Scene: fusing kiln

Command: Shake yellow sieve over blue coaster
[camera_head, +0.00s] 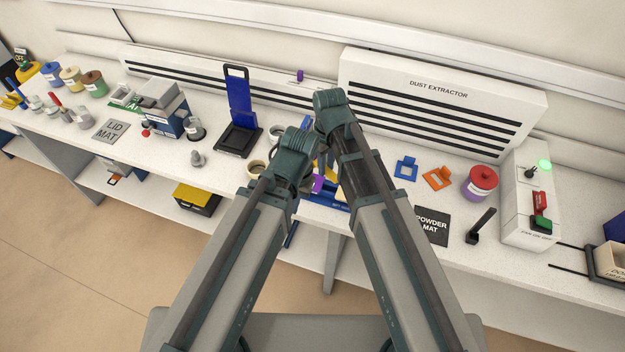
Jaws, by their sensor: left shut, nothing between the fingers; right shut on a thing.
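My two arms cross the middle of the bench, with their wrists close together. My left gripper (303,168) is the lower one and is shut and empty, mostly hidden by its own wrist. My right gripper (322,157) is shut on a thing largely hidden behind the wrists. A bit of yellow (329,164) beside it fits the yellow sieve, but its shape cannot be made out. Below the grippers, a blue piece (336,194) and a purple piece (317,183) show in part between the arms. I cannot tell whether a blue coaster is among them.
A blue stencil (406,169), an orange stencil (438,178), a red-lidded jar (481,184) and the powder mat (432,226) lie to the right. The dust extractor (440,92) stands behind.

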